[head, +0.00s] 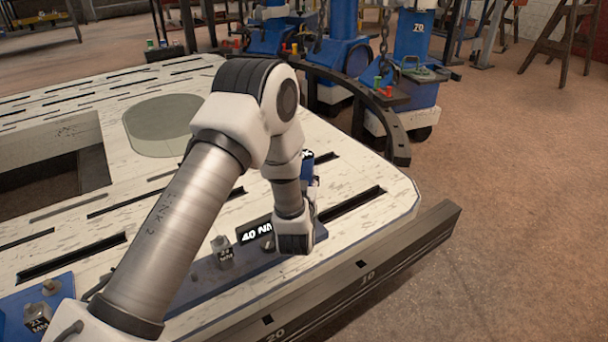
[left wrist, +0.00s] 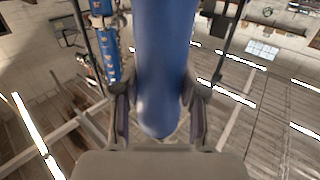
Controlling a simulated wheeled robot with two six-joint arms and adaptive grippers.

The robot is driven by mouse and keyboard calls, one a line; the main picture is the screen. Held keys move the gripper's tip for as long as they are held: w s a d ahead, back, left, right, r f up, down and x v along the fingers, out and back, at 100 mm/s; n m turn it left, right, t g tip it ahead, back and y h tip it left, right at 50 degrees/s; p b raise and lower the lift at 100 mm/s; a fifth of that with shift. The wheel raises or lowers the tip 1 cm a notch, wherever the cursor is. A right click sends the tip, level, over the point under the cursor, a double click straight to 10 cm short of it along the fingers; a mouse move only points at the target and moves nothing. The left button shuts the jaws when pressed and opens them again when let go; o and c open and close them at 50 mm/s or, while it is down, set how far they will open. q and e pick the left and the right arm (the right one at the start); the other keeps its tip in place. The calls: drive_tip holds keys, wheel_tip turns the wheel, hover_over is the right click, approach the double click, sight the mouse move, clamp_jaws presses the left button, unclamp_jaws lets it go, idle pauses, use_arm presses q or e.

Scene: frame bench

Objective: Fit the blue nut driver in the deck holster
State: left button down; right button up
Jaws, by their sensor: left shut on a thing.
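My left gripper (head: 312,182) is mostly hidden behind its own forearm in the head view. In the left wrist view its two fingers (left wrist: 160,112) are shut on a smooth blue, round-ended shaft or handle (left wrist: 163,60), which fits the blue nut driver. A small blue piece (head: 307,157) shows past the forearm in the head view and may be the same tool. It is above the white deck (head: 365,205). I cannot make out the deck holster for certain. My right gripper is not in view.
A blue rail (head: 205,275) with a 24 MM socket (head: 222,250) and a 40 NM label (head: 256,232) lies under my wrist. A 21 MM socket (head: 37,318) stands at lower left. A dark numbered beam (head: 375,270) edges the deck. Blue machines (head: 415,45) stand behind.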

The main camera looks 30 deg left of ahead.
use_arm(q)
drive_tip(key=shift+f+b, duration=0.6)
drive_tip(key=shift+f, duration=0.3)
drive_tip(key=c, duration=0.6)
unclamp_jaws()
drive_tip(key=shift+f, duration=0.1)
drive_tip(key=v, duration=1.2)
